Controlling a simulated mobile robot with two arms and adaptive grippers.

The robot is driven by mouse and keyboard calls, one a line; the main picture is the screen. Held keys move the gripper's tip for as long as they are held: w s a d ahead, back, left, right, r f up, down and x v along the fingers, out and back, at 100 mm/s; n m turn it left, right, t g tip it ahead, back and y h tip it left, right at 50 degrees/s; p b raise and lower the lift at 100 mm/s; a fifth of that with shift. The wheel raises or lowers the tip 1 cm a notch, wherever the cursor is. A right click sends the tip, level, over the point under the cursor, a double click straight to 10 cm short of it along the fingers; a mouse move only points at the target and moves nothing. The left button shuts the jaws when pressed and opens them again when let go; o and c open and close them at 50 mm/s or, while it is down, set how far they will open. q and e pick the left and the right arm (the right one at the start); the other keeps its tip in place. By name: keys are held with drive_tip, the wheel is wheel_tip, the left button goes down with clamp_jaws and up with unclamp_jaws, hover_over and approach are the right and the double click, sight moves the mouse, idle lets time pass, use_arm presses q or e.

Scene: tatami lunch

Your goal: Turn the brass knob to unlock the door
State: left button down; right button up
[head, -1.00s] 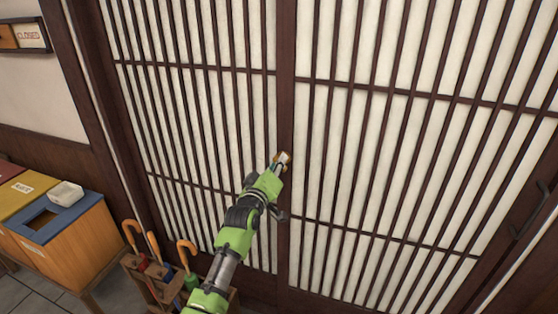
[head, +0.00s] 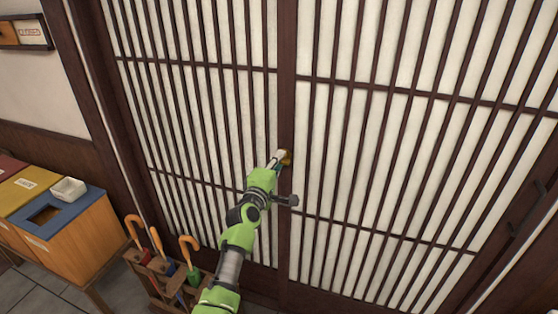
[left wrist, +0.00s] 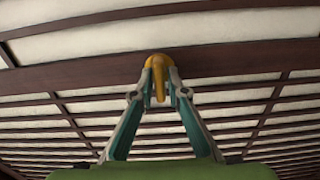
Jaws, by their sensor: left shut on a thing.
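The brass knob (head: 286,156) sits on the dark middle stile of the slatted sliding door (head: 287,100). In the left wrist view the knob (left wrist: 158,66) shows as a round yellow base with a grip piece standing out between my fingers. My left gripper (head: 278,160) reaches up to the knob from below left. In the left wrist view its two fingertips (left wrist: 159,88) are closed on the knob's grip piece, one on each side. The finger tips partly hide the knob in the head view. My right gripper is not in view.
A wooden stand (head: 170,285) with several hooked umbrellas is at the lower left, close to my left arm. Bins with a white bowl (head: 68,189) on top stand further left. A dark handle (head: 527,208) is on the door's right side. A sign (head: 26,32) hangs at upper left.

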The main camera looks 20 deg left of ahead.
use_arm(q)
drive_tip(key=shift+f, duration=0.1)
idle(0.3)
drive_tip(key=c, duration=2.1)
unclamp_jaws()
drive_tip(key=shift+c, duration=0.2)
drive_tip(key=shift+s, duration=0.15)
drive_tip(key=s, duration=1.1)
drive_tip(key=shift+s+a, duration=0.2)
drive_tip(key=shift+s, duration=0.2)
